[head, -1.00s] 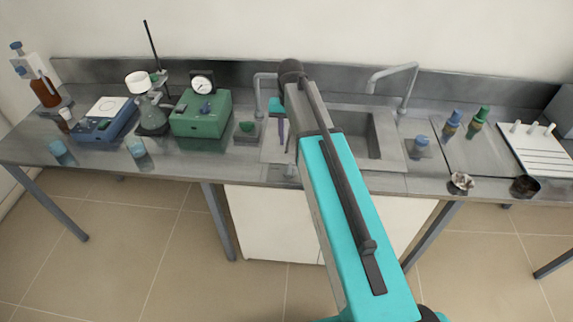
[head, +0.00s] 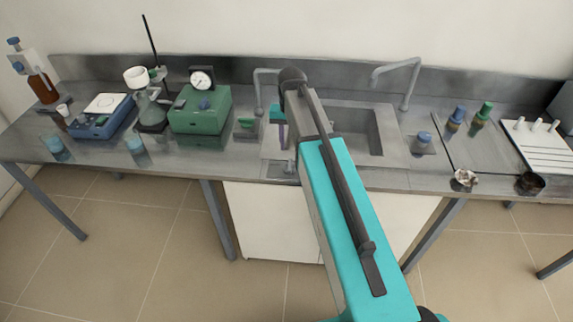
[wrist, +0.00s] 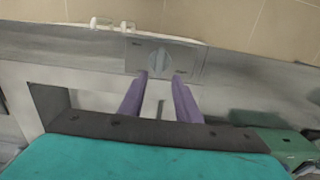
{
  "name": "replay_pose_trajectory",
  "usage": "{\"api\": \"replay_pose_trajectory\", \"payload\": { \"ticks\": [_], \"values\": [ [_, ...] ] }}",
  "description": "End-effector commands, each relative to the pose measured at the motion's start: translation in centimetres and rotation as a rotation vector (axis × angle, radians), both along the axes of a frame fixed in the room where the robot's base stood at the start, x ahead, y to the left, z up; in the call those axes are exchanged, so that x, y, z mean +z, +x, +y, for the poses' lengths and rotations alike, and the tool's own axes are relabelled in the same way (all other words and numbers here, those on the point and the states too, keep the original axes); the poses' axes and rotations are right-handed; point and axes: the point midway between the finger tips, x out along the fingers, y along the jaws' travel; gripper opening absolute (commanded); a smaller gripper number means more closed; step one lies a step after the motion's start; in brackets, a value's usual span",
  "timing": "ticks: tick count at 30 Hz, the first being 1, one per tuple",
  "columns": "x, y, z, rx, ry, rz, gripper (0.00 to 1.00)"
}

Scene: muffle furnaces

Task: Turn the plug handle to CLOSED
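In the head view the plate (head: 283,171) shows at the front edge of the sink, partly behind my arm. My gripper (wrist: 159,76) has two purple fingers with a clear gap between them. In the wrist view the fingertips sit just short of the handle, one toward each side of it, and nothing is held. I cannot tell their height above it. In the head view my gripper (head: 283,136) is mostly hidden by my arm.
The sink basin (head: 357,135) lies behind my arm, with taps (head: 404,82) at the back. A green box with a gauge (head: 200,112) stands left of the sink.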

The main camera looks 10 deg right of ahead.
Motion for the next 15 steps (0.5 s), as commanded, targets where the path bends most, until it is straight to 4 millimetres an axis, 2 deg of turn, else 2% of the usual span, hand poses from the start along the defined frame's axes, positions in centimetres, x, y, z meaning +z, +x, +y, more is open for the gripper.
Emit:
{"api": "replay_pose_trajectory", "payload": {
  "ticks": [1, 15],
  "values": [
    [-1.0, 0.0, 0.0, 0.0, 0.0, 0.001, 0.3],
    [-6.1, 0.0, 0.0, -0.001, 0.0, 0.001, 0.3]
  ]
}}
